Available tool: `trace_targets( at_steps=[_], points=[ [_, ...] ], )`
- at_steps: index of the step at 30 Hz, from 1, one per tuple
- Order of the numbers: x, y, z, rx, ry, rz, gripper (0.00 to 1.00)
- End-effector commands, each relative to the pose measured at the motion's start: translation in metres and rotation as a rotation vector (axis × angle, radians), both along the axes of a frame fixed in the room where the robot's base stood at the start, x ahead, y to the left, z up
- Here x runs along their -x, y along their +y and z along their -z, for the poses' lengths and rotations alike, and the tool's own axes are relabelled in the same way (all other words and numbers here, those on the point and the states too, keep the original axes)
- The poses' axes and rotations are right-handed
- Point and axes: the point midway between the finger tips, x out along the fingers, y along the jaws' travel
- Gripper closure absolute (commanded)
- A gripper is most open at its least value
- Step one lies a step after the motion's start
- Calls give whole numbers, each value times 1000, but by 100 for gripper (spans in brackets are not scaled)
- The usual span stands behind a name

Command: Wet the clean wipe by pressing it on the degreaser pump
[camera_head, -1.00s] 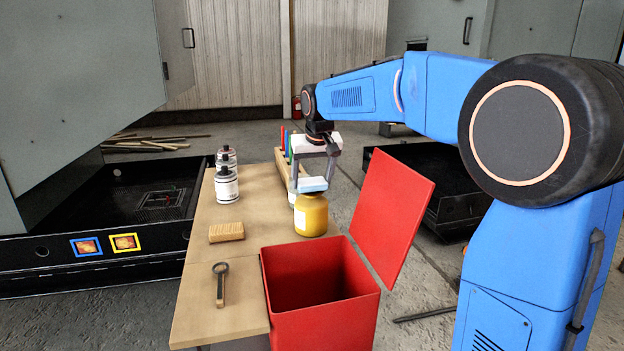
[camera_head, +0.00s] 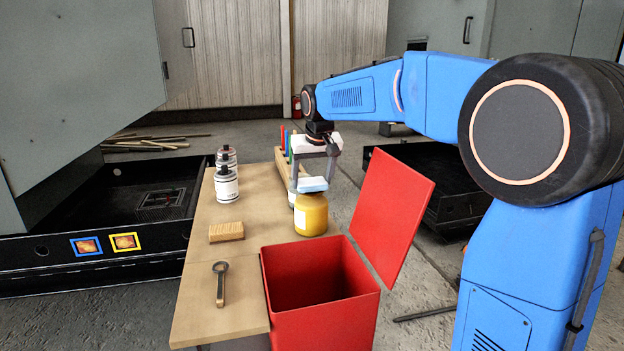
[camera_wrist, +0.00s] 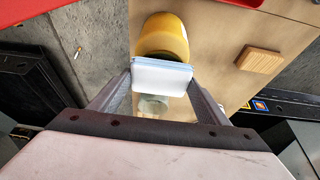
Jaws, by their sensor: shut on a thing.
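My gripper (camera_head: 314,180) is shut on the wipe, a folded light-blue and white pad (camera_head: 313,185). In the wrist view the wipe (camera_wrist: 161,77) spans between the two fingertips. In the head view the wipe appears just above and behind the yellow jar (camera_head: 311,215); I cannot tell whether they touch. A pale, partly see-through vessel (camera_wrist: 153,104) shows below the wipe in the wrist view and is mostly hidden. Two bottles with dark tops stand at the left of the table, the nearer one white (camera_head: 226,186). I cannot tell which vessel is the degreaser pump.
A wooden block or brush (camera_head: 226,232) and a dark-handled tool (camera_head: 220,284) lie on the wooden table (camera_head: 190,320). An open red bin (camera_head: 325,325) with a raised lid stands in front of the jar. A rack with coloured handles is behind my gripper.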

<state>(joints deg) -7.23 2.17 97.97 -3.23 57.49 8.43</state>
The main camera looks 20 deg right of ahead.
Motion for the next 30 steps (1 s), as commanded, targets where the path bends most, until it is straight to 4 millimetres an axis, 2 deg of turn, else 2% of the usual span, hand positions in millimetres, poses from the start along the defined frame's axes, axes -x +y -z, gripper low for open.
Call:
trace_targets(
  at_steps=[11, 30],
  points=[
    [0, 0, 0, 0, 2, 0, 48],
    [0, 0, -41, 0, 0, 0, 48]
  ],
)
